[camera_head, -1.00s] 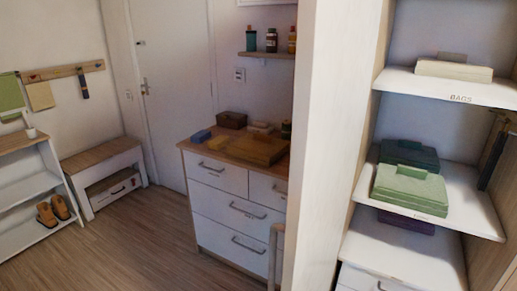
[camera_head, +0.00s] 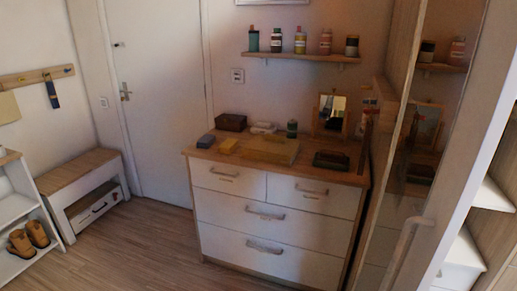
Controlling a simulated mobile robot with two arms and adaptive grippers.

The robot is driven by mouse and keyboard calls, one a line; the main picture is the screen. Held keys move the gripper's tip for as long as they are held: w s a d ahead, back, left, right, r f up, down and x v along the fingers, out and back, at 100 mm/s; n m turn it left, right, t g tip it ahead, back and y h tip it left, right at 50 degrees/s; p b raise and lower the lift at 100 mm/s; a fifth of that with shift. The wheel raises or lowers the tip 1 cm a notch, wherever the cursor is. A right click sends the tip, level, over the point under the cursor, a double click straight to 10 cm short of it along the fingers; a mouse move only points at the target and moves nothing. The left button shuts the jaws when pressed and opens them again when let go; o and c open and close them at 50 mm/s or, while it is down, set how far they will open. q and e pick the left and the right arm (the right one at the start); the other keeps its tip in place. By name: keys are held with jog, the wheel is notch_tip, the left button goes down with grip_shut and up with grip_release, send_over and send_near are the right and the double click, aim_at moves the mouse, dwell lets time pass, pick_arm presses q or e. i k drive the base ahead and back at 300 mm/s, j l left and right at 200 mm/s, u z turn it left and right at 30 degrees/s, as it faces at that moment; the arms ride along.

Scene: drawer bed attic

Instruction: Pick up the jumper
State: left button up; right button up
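I cannot make out a jumper for certain in the head view. A flat yellowish-tan item (camera_head: 270,150) lies on top of the chest of drawers (camera_head: 262,222); I cannot tell whether it is cloth or a tray. The folded stacks on the wardrobe shelves seen earlier are out of the picture. Only part of the open shelving (camera_head: 490,207) shows at the right edge. Neither of my grippers is in view.
The chest's drawers are shut. A wall shelf (camera_head: 300,58) holds several bottles. A glossy wardrobe door (camera_head: 445,130) stands at the right. A bench (camera_head: 85,180) and shoe rack (camera_head: 20,215) stand left. The wooden floor (camera_head: 150,245) between is clear.

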aim_at(277, 150)
jog(key=i+j+z, duration=0.25)
jog(key=i+j, duration=0.15)
jog(key=j, duration=0.15)
jog(key=i+j+z, duration=0.1)
jog(key=j, duration=0.25)
jog(key=i+j+z, duration=0.1)
jog(key=i+j, duration=0.15)
jog(key=i+j+z, duration=0.1)
jog(key=j, duration=0.3)
jog(key=i+j+z, duration=0.15)
jog(key=j, duration=0.2)
jog(key=i+j+z, duration=0.1)
jog(key=j, duration=0.25)
jog(key=i, duration=0.05)
